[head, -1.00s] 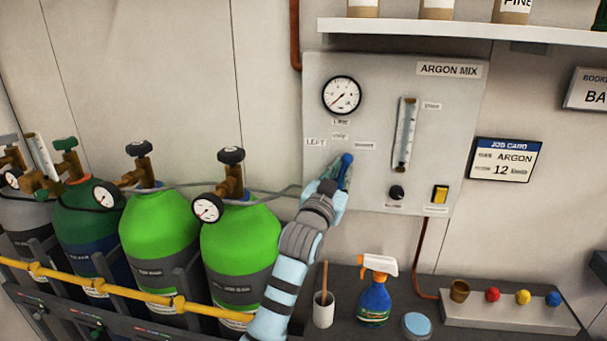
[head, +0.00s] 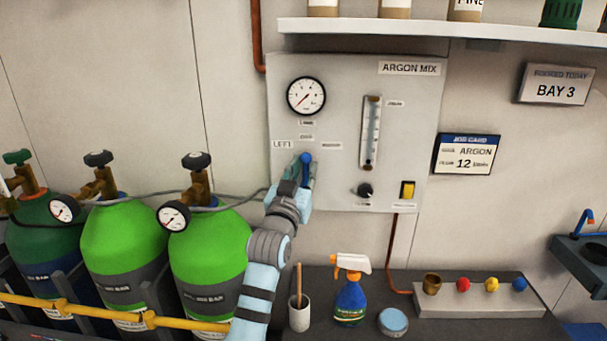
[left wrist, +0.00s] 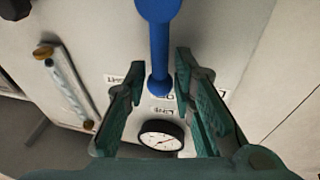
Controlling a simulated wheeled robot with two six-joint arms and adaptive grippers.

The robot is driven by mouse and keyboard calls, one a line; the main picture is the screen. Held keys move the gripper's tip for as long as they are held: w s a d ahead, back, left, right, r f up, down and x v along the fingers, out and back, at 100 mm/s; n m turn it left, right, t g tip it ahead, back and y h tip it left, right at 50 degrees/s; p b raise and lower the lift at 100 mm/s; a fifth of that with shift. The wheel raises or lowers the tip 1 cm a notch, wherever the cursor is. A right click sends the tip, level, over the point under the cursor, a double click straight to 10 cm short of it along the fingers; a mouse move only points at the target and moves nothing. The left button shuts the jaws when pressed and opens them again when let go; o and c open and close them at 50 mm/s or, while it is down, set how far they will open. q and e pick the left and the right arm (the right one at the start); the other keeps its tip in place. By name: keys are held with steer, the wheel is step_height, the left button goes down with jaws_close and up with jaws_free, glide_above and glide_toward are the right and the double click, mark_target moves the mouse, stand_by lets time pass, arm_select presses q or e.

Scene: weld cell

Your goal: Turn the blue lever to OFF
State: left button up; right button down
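The blue lever (head: 305,168) is on the grey ARGON MIX panel (head: 340,120), its knob end up toward the small middle label (head: 306,137); that label is too small to read surely. LEFT (head: 283,145) and another label (head: 331,146) flank it. My left gripper (head: 302,176) is at the lever and partly hides it. In the left wrist view, the blue lever (left wrist: 159,50) runs between the fingers of my open left gripper (left wrist: 159,75), with a visible gap on each side. The view is upside down, with the gauge (left wrist: 160,136) below. My right gripper is not in view.
Green gas cylinders (head: 205,250) with regulators stand left behind a yellow rail (head: 150,318). A flowmeter (head: 371,133), black knob (head: 365,190) and yellow switch (head: 408,189) share the panel. A spray bottle (head: 350,298) and cup (head: 299,314) stand below; a shelf (head: 440,32) is above.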

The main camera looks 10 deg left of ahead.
arm_select(q)
steer(key=shift+o, duration=0.4)
steer(key=shift+f, duration=0.2)
steer(key=shift+s+f, duration=0.15)
steer(key=shift+s, duration=0.25)
steer(key=v, duration=1.1)
steer(key=shift+a, duration=0.1)
